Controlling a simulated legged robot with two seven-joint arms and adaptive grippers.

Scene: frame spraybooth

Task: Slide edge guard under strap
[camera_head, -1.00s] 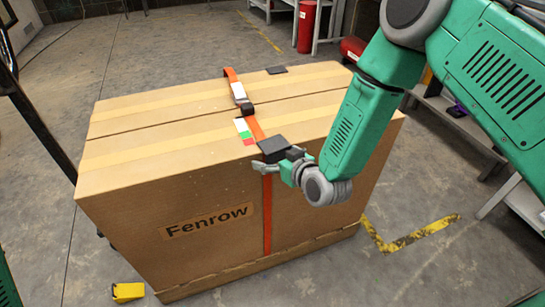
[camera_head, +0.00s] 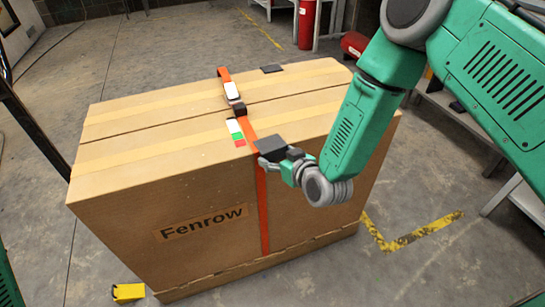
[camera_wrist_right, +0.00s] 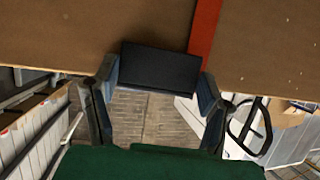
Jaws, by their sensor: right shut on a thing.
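A black edge guard (camera_head: 270,148) sits at the carton's top front edge. My right gripper (camera_head: 275,160) is shut on it from the front; in the right wrist view, the guard (camera_wrist_right: 160,68) lies between its two fingers (camera_wrist_right: 158,82). The orange strap (camera_head: 263,215) crosses the carton top and runs down the front face. It passes along the guard's left side in the head view, and the strap (camera_wrist_right: 204,30) meets the guard's right corner in the wrist view. I cannot tell whether they overlap. My left gripper is out of view.
The large carton (camera_head: 150,205) marked Fenrow stands on the floor. On top are the strap buckle (camera_head: 238,108), a coloured label (camera_head: 236,132) and another black piece (camera_head: 272,68) at the far edge. A yellow block (camera_head: 128,292) lies at front left. Shelving stands at right.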

